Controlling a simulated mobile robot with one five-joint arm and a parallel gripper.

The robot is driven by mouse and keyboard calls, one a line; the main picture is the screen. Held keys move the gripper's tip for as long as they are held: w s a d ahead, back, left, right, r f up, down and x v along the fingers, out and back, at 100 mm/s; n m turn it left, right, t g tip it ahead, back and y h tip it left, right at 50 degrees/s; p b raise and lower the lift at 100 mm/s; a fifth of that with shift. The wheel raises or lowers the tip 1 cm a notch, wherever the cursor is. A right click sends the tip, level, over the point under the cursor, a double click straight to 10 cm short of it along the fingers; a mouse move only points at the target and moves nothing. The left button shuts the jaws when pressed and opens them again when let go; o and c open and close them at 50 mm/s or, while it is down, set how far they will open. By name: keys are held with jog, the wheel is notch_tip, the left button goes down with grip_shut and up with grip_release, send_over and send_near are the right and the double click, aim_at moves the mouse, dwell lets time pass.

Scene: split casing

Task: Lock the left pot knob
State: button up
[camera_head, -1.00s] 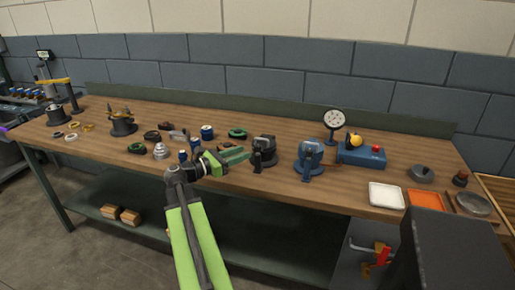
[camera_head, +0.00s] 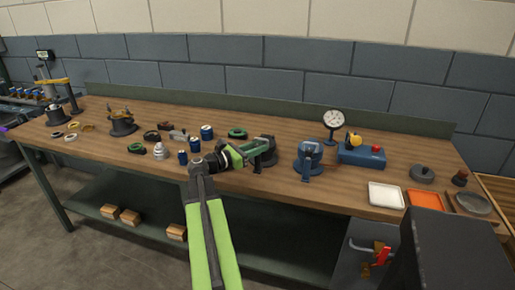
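Two round pots stand side by side on the workbench in the head view. The gripper covers the area where that pot's knob would show, so I cannot make out the knob. Whether the fingers touch the pot, and whether they are open or shut, is too small to tell.
Blue cylinders (camera_head: 207,132), green rings (camera_head: 237,133) and other small parts lie left of the pots. A white tray (camera_head: 386,196) and orange tray (camera_head: 424,200) lie further right.

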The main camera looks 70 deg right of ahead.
jog(key=shift+w+d+m+g+y, duration=0.1)
jog(key=shift+d+m+g+y, duration=0.05)
jog(key=shift+m+g+y, duration=0.4)
jog(key=shift+w+d+m+g+y, duration=0.1)
jog(key=shift+d+m+g+y, duration=0.05)
jog(key=shift+m+g+y, duration=0.4)
grip_shut()
jog(key=shift+m+g+y, duration=0.8)
jog(key=shift+g+y, duration=0.2)
jog(key=shift+s+a+m+g+y, duration=0.2)
jog(key=shift+a+m+g+y, duration=0.1)
jog(key=shift+m+g+y, duration=0.4)
jog(key=o, duration=0.8)
grip_release()
jog(key=v, duration=1.7)
jog(key=shift+w+a+r, duration=0.2)
jog(key=shift+r, duration=0.2)
